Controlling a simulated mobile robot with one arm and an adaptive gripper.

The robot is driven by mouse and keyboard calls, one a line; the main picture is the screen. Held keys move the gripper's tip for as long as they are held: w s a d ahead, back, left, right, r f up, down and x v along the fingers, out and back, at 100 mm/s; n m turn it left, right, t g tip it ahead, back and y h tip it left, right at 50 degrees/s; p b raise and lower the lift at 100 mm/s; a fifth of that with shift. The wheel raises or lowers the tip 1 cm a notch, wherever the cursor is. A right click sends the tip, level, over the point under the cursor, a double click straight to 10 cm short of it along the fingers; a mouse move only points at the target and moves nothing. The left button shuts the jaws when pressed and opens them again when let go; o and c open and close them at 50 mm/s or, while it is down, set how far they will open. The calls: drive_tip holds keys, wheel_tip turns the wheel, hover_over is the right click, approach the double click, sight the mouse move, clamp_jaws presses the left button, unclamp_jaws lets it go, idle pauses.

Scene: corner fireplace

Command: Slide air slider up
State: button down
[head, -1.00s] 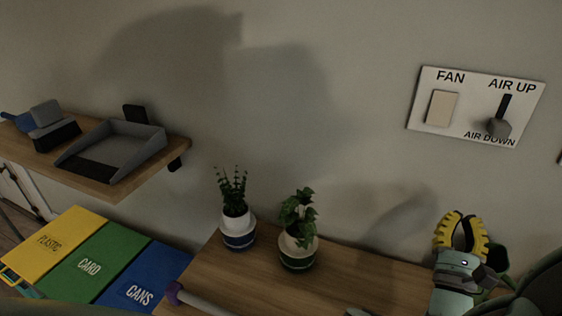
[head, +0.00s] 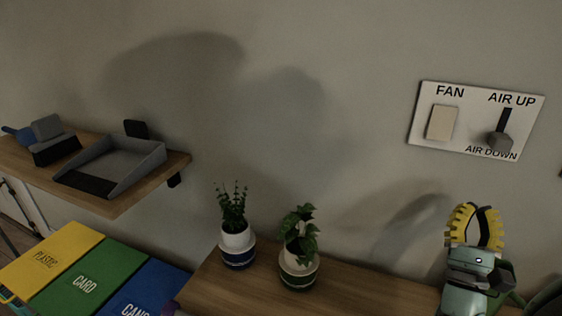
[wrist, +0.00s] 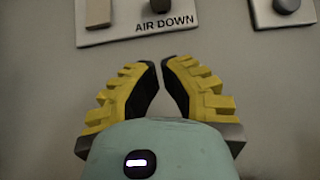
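The air slider (head: 498,141) is a dark grey knob in a black vertical slot on a white wall panel (head: 428,148). The knob sits at the low end of the slot, just above the words AIR DOWN. My gripper (head: 478,210) is below the panel in the head view, pointing up, empty, with a gap between its yellow-ridged fingers. In the wrist view my gripper (wrist: 162,68) has its tips a little apart, below the panel's lower edge (wrist: 110,37).
A beige fan switch (head: 442,122) is left of the slider. Another panel with a dark knob (wrist: 288,5) is at upper right in the wrist view. Two potted plants (head: 236,240) (head: 299,262) stand on the wooden surface (head: 370,290) left of my gripper. The wall between is bare.

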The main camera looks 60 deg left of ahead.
sight(488, 143)
drive_tip(key=p+x, duration=0.1)
drive_tip(key=x, duration=0.5)
drive_tip(key=shift+s+r+p, duration=0.1)
drive_tip(key=shift+s+p, duration=0.1)
drive_tip(key=shift+p, duration=0.15)
wheel_tip(488, 143, up, 2)
drive_tip(key=shift+r+p, duration=0.25)
drive_tip(key=shift+p, duration=0.6)
drive_tip(key=shift+r+p, duration=0.3)
drive_tip(key=shift+r, duration=0.25)
